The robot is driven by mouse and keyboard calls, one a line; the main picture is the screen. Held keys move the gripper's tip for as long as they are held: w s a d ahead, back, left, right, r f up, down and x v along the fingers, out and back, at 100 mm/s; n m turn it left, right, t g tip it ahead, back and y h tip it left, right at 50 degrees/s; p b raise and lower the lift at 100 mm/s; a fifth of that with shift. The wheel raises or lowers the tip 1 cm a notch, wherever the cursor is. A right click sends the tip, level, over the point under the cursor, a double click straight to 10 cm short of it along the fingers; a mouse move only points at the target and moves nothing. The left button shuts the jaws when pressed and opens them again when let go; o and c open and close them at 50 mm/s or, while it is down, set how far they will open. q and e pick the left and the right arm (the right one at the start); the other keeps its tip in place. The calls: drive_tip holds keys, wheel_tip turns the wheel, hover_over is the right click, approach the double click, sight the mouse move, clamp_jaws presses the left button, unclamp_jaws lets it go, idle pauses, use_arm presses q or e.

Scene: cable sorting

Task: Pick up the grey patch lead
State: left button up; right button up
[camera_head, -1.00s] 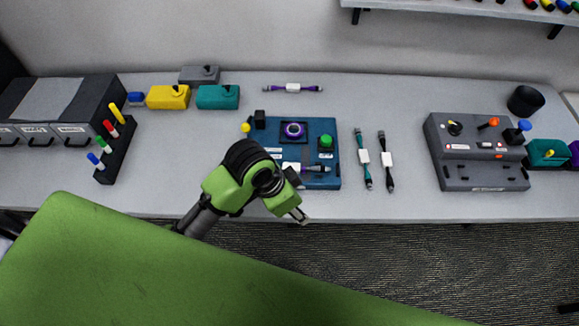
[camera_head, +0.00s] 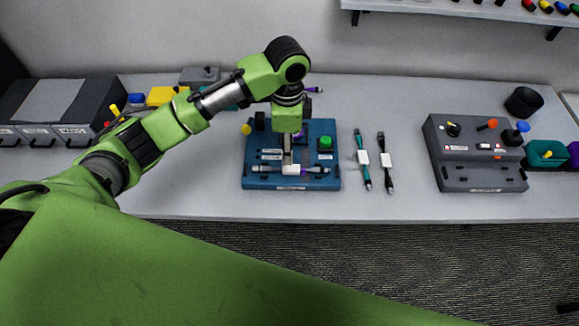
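A short lead with a white label (camera_head: 291,170) lies across the front of the blue board (camera_head: 255,181). Its left part looks grey and its right part purplish, so its colour is not certain. My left gripper (camera_head: 288,160) points straight down at this lead's label, touching or just above it. The fingers are small and close together, and I cannot tell whether they hold the lead. A teal lead (camera_head: 366,172) and a black or dark grey lead (camera_head: 388,175) lie on the table right of the board. My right gripper is not in view.
A purple lead (camera_head: 316,90) at the back is mostly hidden by my arm. The board has a green button (camera_head: 325,143). A grey control box (camera_head: 470,178) stands to the right, a black cup (camera_head: 525,101) behind it. The table between leads and box is clear.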

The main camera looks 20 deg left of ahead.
use_arm(q)
hover_over(290, 167)
drive_tip(key=f, duration=0.2)
drive_tip(key=s+f, duration=0.1)
drive_tip(key=f, duration=0.1)
drive_tip(key=shift+a+f+p, duration=0.2)
drive_tip(key=shift+f+p, duration=0.05)
drive_tip(key=shift+p, duration=0.1)
drive_tip(key=f, duration=0.1)
drive_tip(key=f+p, duration=0.1)
drive_tip(key=f, duration=0.1)
drive_tip(key=f+p, duration=0.1)
drive_tip(key=shift+w+d+f, duration=0.15)
drive_tip(key=shift+w+f, duration=0.15)
drive_tip(key=shift+w, duration=0.1)
drive_tip(key=shift+f, duration=0.35)
clamp_jaws()
